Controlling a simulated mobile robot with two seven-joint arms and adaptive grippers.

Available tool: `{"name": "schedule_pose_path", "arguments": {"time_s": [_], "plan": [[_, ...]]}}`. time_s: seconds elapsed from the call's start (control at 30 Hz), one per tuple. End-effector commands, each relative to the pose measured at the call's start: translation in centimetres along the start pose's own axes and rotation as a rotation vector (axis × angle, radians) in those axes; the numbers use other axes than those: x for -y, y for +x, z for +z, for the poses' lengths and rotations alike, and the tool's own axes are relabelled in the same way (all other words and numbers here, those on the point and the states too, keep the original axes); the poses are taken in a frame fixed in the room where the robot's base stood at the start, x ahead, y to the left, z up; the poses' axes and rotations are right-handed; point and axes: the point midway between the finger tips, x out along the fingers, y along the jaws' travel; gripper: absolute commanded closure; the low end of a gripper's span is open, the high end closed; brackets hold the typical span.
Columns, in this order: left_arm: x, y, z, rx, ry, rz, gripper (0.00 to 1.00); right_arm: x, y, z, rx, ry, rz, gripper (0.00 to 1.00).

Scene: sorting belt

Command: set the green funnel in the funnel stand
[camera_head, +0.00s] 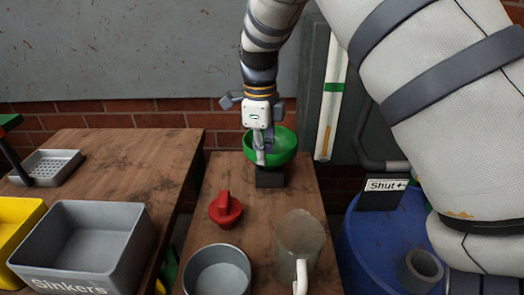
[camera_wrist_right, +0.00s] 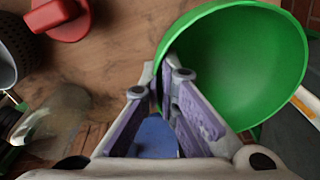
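The green funnel (camera_head: 286,146) is at the back of the narrow wooden table, wide mouth up. It is directly over a small dark block (camera_head: 270,179), which looks like the funnel stand. The bowl hides the spout, so I cannot tell whether it sits in the stand or just above it. My right gripper (camera_head: 260,157) comes down from above at the funnel's left side. In the right wrist view its fingers (camera_wrist_right: 168,78) are close together on the rim of the green funnel (camera_wrist_right: 240,65). My left gripper is not in view.
A red knobbed lid (camera_head: 226,209), a grey round pot (camera_head: 217,271) and a clear jug (camera_head: 299,245) stand in front on the table. A grey "Sinkers" bin (camera_head: 84,240) is at left. A blue drum (camera_head: 385,240) is at right, and a wall panel gauge (camera_head: 331,100) rises behind.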

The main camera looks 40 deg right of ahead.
Motion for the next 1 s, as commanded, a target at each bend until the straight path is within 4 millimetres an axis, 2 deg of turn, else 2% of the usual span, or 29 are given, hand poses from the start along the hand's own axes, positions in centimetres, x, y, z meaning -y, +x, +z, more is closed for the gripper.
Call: {"name": "schedule_pose_path", "arguments": {"time_s": [0.2, 0.3, 0.33, 0.53, 0.7, 1.0], "plan": [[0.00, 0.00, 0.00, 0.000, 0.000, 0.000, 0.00, 0.00, 0.06, 0.01, 0.000, 0.000, 0.000, 1.00], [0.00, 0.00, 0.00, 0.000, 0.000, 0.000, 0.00, 0.01, 0.05, 0.01, 0.000, 0.000, -0.001, 0.75], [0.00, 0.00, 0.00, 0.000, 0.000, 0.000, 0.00, 0.01, 0.05, 0.01, 0.000, 0.000, -0.001, 0.72], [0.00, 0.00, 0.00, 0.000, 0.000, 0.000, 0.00, 0.00, 0.06, 0.01, 0.000, 0.000, 0.000, 0.72], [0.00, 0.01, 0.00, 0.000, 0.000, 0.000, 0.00, -0.01, 0.07, 0.01, 0.000, 0.000, 0.000, 0.90], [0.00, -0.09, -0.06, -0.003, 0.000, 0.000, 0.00, 0.01, -0.16, 0.01, 0.001, 0.000, -0.001, 0.90]]}}
